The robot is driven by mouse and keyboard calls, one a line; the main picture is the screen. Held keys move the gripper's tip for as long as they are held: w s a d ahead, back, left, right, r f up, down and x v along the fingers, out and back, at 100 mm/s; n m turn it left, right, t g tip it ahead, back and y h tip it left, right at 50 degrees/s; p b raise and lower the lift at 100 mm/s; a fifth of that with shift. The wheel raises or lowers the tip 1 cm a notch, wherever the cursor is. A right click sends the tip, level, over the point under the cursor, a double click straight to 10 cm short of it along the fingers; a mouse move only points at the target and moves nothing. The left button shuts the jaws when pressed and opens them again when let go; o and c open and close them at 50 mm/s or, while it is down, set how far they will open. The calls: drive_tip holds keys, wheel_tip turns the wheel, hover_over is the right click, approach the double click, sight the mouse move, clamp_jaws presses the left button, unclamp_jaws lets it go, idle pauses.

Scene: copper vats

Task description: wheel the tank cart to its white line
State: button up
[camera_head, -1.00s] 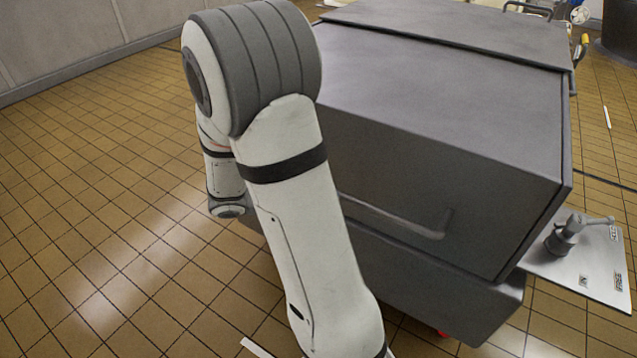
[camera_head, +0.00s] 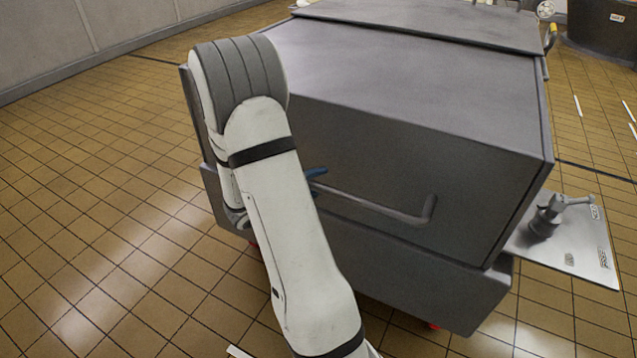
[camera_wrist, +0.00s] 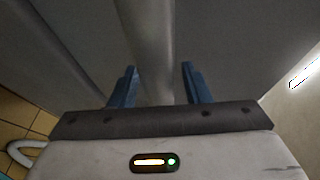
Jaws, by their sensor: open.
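The tank cart (camera_head: 400,110) is a large dark grey box on a low base with red wheels. It fills the middle of the head view. Its grey handle bar (camera_head: 385,207) runs along the near face. My gripper (camera_wrist: 159,68) is open, with its blue fingers either side of the handle bar (camera_wrist: 150,40) in the wrist view; whether they touch it I cannot tell. In the head view one blue fingertip shows near the handle's left part; my arm hides the rest. White lines on the floor show at the right (camera_head: 578,106) and at the bottom (camera_head: 238,351).
A steel plate with a valve-like fitting (camera_head: 545,215) sticks out at the cart's right side. A dark round vat (camera_head: 600,35) stands at the back right. A grey wall (camera_head: 60,45) runs along the left. The tiled floor (camera_head: 90,200) on the left is clear.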

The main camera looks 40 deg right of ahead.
clamp_jaws()
idle(0.5)
drive_tip(key=shift+d, duration=0.1)
